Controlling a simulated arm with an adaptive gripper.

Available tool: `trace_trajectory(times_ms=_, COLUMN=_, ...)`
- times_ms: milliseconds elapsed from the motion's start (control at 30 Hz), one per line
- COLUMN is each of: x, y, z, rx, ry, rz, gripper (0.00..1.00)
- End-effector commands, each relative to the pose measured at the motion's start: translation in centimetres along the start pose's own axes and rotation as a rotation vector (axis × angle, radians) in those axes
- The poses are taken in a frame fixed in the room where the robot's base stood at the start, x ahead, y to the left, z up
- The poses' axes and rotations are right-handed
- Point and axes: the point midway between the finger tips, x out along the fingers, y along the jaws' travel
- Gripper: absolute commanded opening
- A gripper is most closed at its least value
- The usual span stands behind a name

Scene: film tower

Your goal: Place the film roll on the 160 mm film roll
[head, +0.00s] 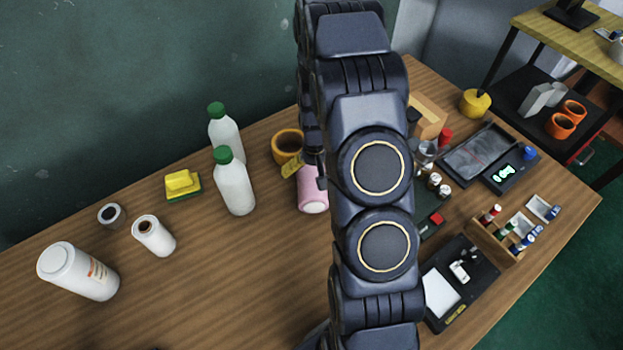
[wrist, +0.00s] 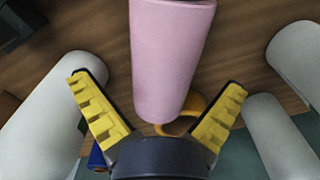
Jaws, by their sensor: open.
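A pink cylinder (head: 312,188), the likely film roll, is beside my gripper (head: 306,170) in the head view, partly hidden by it. In the wrist view the pink cylinder (wrist: 170,60) lies between my two spread yellow-padded fingers (wrist: 158,85), with a visible gap on both sides. My gripper is open and holds nothing. A white roll with a brown core (head: 153,236) stands at the left of the table. A short dark-cored roll (head: 111,215) is just behind it. I cannot tell which one is the 160 mm roll.
Two white bottles with green caps (head: 234,182) stand left of my gripper. An orange mug (head: 287,147) is behind the pink cylinder. A sponge (head: 183,186) and a large white bottle (head: 78,271) are further left. The table's front middle (head: 240,280) is clear.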

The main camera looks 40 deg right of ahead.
Motion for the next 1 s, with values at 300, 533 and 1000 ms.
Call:
trace_trajectory(times_ms=300, x=3.8, y=-0.5, z=-0.4, rx=0.0, ry=-0.006, rz=0.0, gripper=1.0)
trace_trajectory(times_ms=533, x=5.0, y=-0.4, z=-0.5, rx=0.0, ry=0.0, rz=0.0, gripper=1.0)
trace_trajectory(times_ms=1000, x=5.0, y=-0.4, z=-0.5, rx=-0.001, ry=0.0, rz=0.0, gripper=0.41)
